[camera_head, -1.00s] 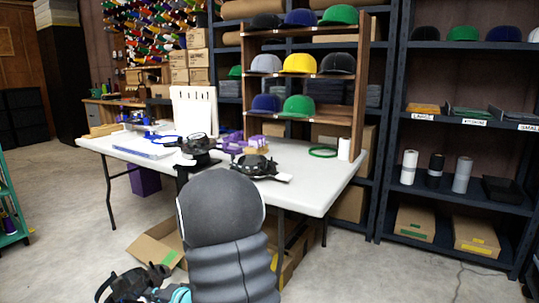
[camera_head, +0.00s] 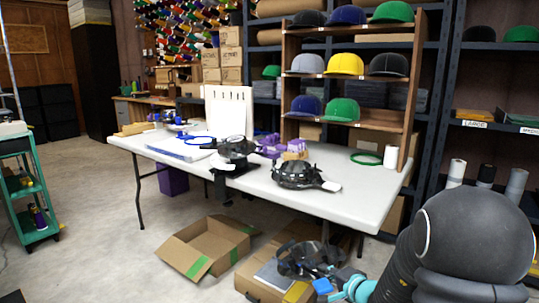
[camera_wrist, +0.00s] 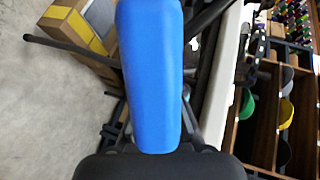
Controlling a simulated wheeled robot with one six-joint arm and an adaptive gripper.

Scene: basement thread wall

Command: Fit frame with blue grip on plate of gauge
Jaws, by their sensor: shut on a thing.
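The frame with the blue grip (camera_head: 322,286) is a dark curved band low in the head view, in front of the table and over the boxes. My gripper (camera_head: 345,283) is shut on its blue grip, which also fills the middle of the wrist view (camera_wrist: 152,75). The jaws are largely hidden behind the grip there. A black device (camera_head: 236,150), which looks like the gauge, sits at the table's front edge with a dark bracket hanging below. Its plate cannot be made out clearly. The held frame is apart from it, lower and to the right.
A black round frame with a white grip (camera_head: 299,175) lies on the white table (camera_head: 345,200), right of the gauge. Purple items (camera_head: 270,146) stand behind. An open cardboard box (camera_head: 205,247) lies on the floor. A cap rack (camera_head: 408,110) stands at the table's right end.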

